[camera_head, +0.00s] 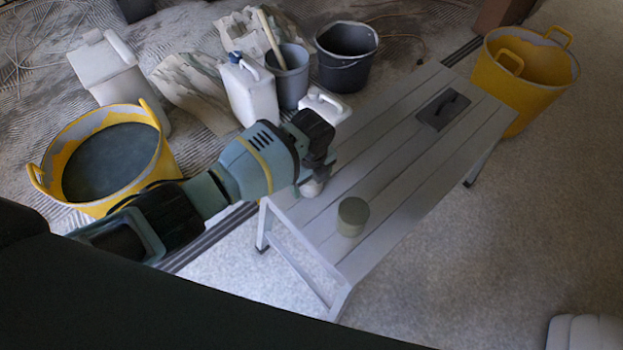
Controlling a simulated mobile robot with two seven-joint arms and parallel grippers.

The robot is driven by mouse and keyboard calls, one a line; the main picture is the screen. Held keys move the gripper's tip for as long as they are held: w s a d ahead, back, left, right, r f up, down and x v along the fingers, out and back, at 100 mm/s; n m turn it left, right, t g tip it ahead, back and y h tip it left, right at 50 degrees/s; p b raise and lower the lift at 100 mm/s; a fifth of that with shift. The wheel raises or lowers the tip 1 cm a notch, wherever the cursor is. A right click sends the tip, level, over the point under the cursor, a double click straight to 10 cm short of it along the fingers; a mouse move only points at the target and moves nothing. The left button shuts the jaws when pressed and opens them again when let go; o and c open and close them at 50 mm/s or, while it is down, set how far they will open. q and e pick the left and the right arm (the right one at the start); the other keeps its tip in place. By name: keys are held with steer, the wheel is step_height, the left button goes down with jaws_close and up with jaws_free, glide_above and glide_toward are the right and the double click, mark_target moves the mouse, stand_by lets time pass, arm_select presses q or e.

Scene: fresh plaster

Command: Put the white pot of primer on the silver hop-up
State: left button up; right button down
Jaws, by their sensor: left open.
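The silver hop-up (400,165) is a long slatted platform on folding legs, running from the near middle to the back right. A small white rounded pot (312,188), probably the primer, shows just below my left gripper (318,160), over the near left part of the hop-up top. The gripper hides much of it, and I cannot tell whether it rests on the slats. My left gripper is open, with its fingers close to the pot. My right gripper is not in view.
Yellow tubs (157,165) (494,85), a black bucket (345,72), a grey bucket (290,90) and white jerrycans (248,95) stand around. The slats between pot and trowel are clear.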

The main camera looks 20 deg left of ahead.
arm_select(q)
steer(key=shift+r, duration=0.1)
steer(key=shift+r, duration=0.3)
step_height(320, 180, up, 11)
steer(key=p, duration=0.3)
steer(key=shift+r, duration=0.3)
steer(key=shift+s+f, duration=0.1)
